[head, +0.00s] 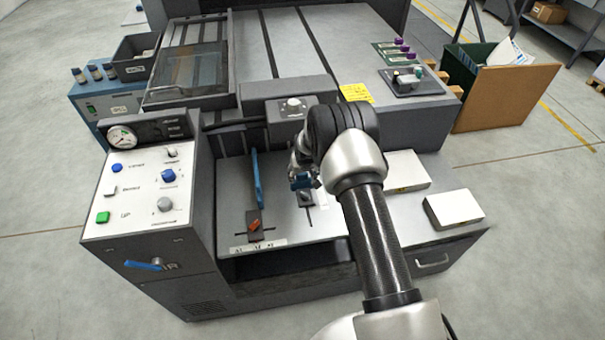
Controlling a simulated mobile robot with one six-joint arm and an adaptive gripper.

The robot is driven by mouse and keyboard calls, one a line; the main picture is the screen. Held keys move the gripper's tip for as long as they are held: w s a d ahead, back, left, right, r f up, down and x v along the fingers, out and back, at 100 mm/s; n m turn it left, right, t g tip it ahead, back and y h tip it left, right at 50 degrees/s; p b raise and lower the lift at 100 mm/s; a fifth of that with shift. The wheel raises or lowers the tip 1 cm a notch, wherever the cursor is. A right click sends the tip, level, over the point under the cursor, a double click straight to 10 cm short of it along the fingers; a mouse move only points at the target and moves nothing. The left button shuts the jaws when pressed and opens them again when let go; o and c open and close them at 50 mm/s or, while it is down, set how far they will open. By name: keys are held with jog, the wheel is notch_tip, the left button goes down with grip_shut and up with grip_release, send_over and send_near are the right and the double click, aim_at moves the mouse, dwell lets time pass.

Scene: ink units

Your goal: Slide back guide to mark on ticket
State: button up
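My gripper (303,183) points down over the grey feed table (285,225) in the head view; it is small and partly hidden by my own wrist, so whether its fingers are open or shut is unclear. Just below it, a small dark slider block (306,199) sits at a slot; I cannot tell if they touch. To the left stands a tall blue guide plate (257,182) with an orange-red clamp (255,226) at its foot. A pale strip with size marks (258,245) runs along the front edge. A yellow ticket (356,93) lies on the machine top; its writing is unreadable.
A control panel (135,190) with gauge, knobs and buttons stands left of the feed table. Two white paper stacks (405,172) (453,209) lie on the right shelf. A grey housing with a white knob (292,103) rises behind my gripper.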

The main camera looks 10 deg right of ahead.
jog(key=shift+r, duration=0.1)
jog(key=v, duration=1.1)
jog(key=shift+s+r, duration=0.25)
jog(key=shift+r, duration=0.1)
notch_tip(320, 180, up, 14)
send_over(305, 193)
jog(key=s, duration=0.6)
jog(key=s+r, duration=1.1)
jog(key=s, duration=1.1)
jog(key=s+r, duration=0.3)
jog(key=s, duration=0.9)
jog(key=shift+s+r, duration=0.3)
jog(key=shift+s, duration=0.1)
